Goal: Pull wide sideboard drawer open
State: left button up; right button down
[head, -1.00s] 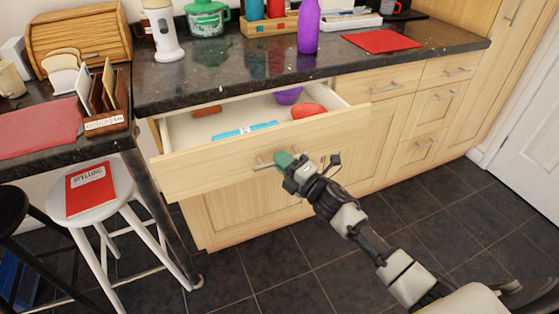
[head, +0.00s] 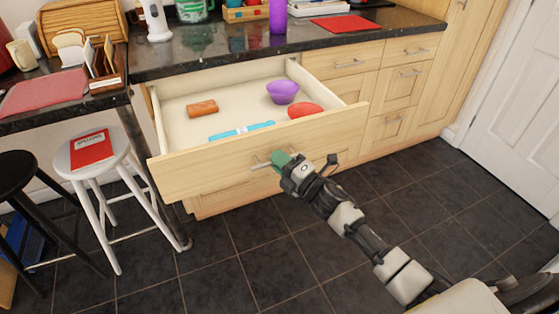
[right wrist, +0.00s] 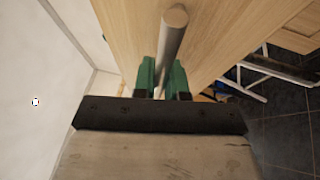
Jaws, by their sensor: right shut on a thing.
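The wide sideboard drawer (head: 200,176) stands far out from the cabinet, its light wood front facing me in the head view. Its metal bar handle (head: 262,165) is on the front. My right gripper (head: 281,160), with green fingers, is shut on the handle. In the right wrist view the handle (right wrist: 173,40) runs between the two green fingers (right wrist: 162,80). Inside the drawer lie a purple bowl (head: 283,92), a red bowl (head: 304,110), an orange-brown block (head: 202,109) and a light blue strip-like item (head: 241,131). My left gripper is not in view.
A white stool (head: 98,152) with a red book (head: 91,149) stands left of the drawer, near its front corner. A black stool (head: 22,175) is further left. Dark floor tiles (head: 330,255) in front are clear. A purple bottle (head: 278,16) stands on the counter.

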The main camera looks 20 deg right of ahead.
jog(key=c, duration=1.2)
grip_release()
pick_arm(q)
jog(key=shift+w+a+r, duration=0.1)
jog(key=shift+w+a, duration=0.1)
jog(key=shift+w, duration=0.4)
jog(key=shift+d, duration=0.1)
pick_arm(e)
jog(key=shift+s+d+f, duration=0.1)
jog(key=shift+s+f, duration=0.05)
jog(key=shift+s, duration=0.05)
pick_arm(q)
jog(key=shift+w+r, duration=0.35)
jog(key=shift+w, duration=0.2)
pick_arm(e)
jog(key=v, duration=1)
jog(key=shift+s, duration=0.1)
